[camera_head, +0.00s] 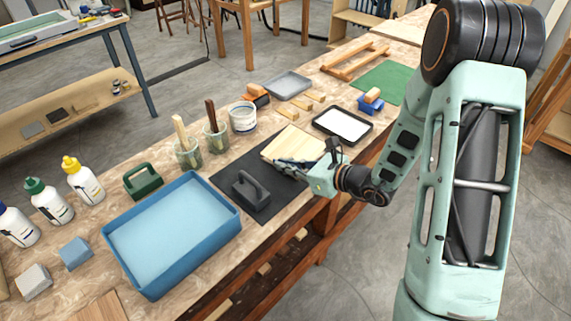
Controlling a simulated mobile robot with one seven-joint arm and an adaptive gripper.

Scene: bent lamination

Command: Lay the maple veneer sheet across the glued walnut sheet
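A pale wooden sheet (291,143), maple in colour, lies over the far part of a black mat (231,172) on the workbench. My gripper (280,164) is at the near edge of this pale sheet, with its fingers low and pointing left. The fingers are too small in view to tell whether they grip the edge or only sit beside it. No darker walnut sheet or glue can be made out under the pale sheet. A brown wood piece (102,308) shows at the bottom left edge, partly cut off.
A dark block with a handle (251,190) stands on the mat left of my gripper. A blue tray (175,235), brush jars (187,152), a white tub (242,117) and a black-rimmed tray (342,125) surround the mat. Glue bottles (83,181) stand at left.

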